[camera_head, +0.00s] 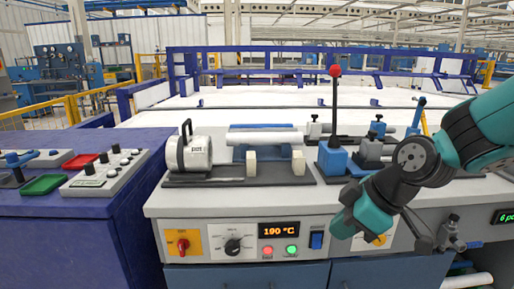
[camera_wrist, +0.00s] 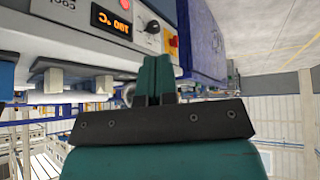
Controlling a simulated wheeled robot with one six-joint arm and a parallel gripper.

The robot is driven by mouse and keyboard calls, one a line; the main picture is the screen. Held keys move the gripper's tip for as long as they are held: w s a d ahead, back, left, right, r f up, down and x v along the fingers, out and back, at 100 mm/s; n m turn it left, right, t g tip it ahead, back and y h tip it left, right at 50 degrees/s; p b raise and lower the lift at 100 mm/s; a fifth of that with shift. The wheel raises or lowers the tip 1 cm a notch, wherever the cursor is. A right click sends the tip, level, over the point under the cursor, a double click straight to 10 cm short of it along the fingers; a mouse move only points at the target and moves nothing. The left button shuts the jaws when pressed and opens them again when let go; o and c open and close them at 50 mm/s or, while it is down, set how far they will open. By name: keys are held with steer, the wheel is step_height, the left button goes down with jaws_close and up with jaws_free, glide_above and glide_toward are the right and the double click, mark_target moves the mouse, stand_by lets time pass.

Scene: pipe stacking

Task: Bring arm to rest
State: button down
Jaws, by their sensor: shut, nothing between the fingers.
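My teal arm (camera_head: 465,132) comes in from the right in the head view and bends down in front of the grey workbench (camera_head: 205,212). Its lower teal end (camera_head: 368,208) hangs before the right part of the bench front and hides part of it. In the wrist view, my gripper (camera_wrist: 154,62) has its two teal fingers pressed together beyond a black crossbar, with nothing between them. The bench's control panel shows upside down behind the fingers there. Whether the gripper touches the bench cannot be told.
A white cylinder (camera_head: 190,153) and a pale pipe (camera_head: 265,139) sit on fixtures on the bench. A red-knobbed lever (camera_head: 335,85) stands near my arm. A blue console (camera_head: 70,225) stands left; white floor lies behind.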

steer(key=s+a+r+m+g+h, duration=0.1)
steer(key=s+r+m+g, duration=0.15)
steer(key=s, duration=0.65)
steer(key=s+a+r+m+g, duration=0.15)
steer(key=s+m, duration=0.25)
steer(key=s, duration=0.5)
step_height(320, 180, up, 18)
steer(key=p, duration=1.7)
steer(key=shift+w+d+f+t, duration=0.25)
steer(key=shift+w+d+t, duration=0.1)
steer(key=shift+d, duration=0.1)
steer(key=shift+n, duration=0.25)
